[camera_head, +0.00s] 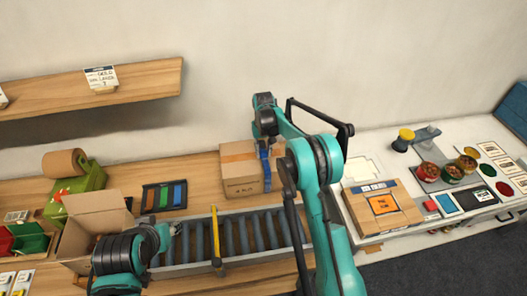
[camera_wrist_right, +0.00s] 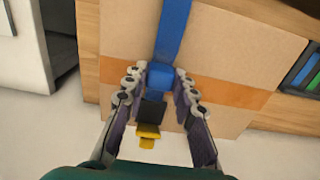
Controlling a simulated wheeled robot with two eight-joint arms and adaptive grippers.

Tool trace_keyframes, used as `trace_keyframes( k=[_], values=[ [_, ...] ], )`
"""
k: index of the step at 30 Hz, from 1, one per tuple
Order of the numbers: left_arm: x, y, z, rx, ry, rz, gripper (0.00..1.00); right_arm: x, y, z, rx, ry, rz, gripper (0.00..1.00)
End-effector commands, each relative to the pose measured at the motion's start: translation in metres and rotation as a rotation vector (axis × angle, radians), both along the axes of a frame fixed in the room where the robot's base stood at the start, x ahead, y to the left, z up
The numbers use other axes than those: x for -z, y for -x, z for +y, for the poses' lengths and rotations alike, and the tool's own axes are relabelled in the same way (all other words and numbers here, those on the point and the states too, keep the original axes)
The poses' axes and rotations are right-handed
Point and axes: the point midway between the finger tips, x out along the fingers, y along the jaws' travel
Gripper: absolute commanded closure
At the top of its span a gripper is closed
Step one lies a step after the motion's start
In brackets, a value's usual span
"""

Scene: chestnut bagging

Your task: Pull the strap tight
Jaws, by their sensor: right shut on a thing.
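A closed cardboard box (camera_head: 240,168) stands at the back of the roller conveyor, with printed text on its front. A blue strap (camera_head: 264,166) runs down its right side; in the right wrist view the strap (camera_wrist_right: 173,30) crosses the cardboard, leading to a blue block with a black and yellow piece (camera_wrist_right: 148,130). My right gripper (camera_wrist_right: 159,84) is shut on the strap at the blue block, close to the box face. In the head view the right gripper (camera_head: 268,140) is partly hidden beside the box. My left gripper (camera_head: 175,228) is over the conveyor's left end, its fingers too small to read.
The roller conveyor (camera_head: 270,216) has a yellow bar (camera_head: 215,238) across it. An open carton (camera_head: 95,220) stands at left, and a dark tray (camera_head: 164,196) with coloured strips lies behind the conveyor.

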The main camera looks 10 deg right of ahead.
Motion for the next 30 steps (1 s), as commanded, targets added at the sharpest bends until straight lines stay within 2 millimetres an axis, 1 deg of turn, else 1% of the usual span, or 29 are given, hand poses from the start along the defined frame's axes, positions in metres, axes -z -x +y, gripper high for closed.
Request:
trace_keyframes(
  k=[2, 4, 9, 12, 16, 23, 24, 26, 27, 30],
  values=[
    [0.002, 0.000, 0.000, 0.000, 0.000, 0.000, 0.60, 0.000, 0.004, 0.000, 0.000, 0.000, 0.000, 1.00],
    [0.005, 0.000, 0.000, 0.000, 0.000, 0.000, 0.60, 0.001, 0.012, 0.000, 0.000, 0.000, 0.000, 1.00],
    [0.014, 0.000, 0.000, 0.000, 0.000, 0.000, 0.60, 0.002, 0.042, 0.000, 0.000, 0.000, 0.001, 1.00],
    [0.017, 0.000, 0.000, 0.000, 0.000, 0.000, 0.60, 0.001, 0.056, 0.000, 0.000, 0.000, 0.000, 1.00],
    [0.018, 0.000, 0.000, 0.000, 0.000, 0.000, 0.60, 0.001, 0.063, 0.000, 0.000, 0.000, 0.000, 1.00],
    [0.017, 0.000, 0.000, 0.000, 0.000, 0.000, 0.60, 0.000, 0.063, 0.000, 0.000, 0.000, 0.000, 1.00],
    [0.017, 0.000, 0.000, 0.000, 0.000, 0.000, 0.60, 0.000, 0.063, 0.000, 0.000, 0.000, 0.000, 0.71],
    [0.017, 0.000, 0.000, 0.000, 0.000, 0.000, 0.60, 0.000, 0.063, 0.000, 0.000, 0.000, 0.000, 0.55],
    [0.017, 0.000, 0.000, 0.000, 0.000, 0.000, 0.60, 0.000, 0.063, 0.000, 0.000, 0.000, 0.000, 0.52],
    [0.017, 0.000, 0.000, 0.000, 0.000, 0.000, 0.60, 0.000, 0.062, 0.000, 0.000, 0.000, 0.000, 0.52]
  ],
)
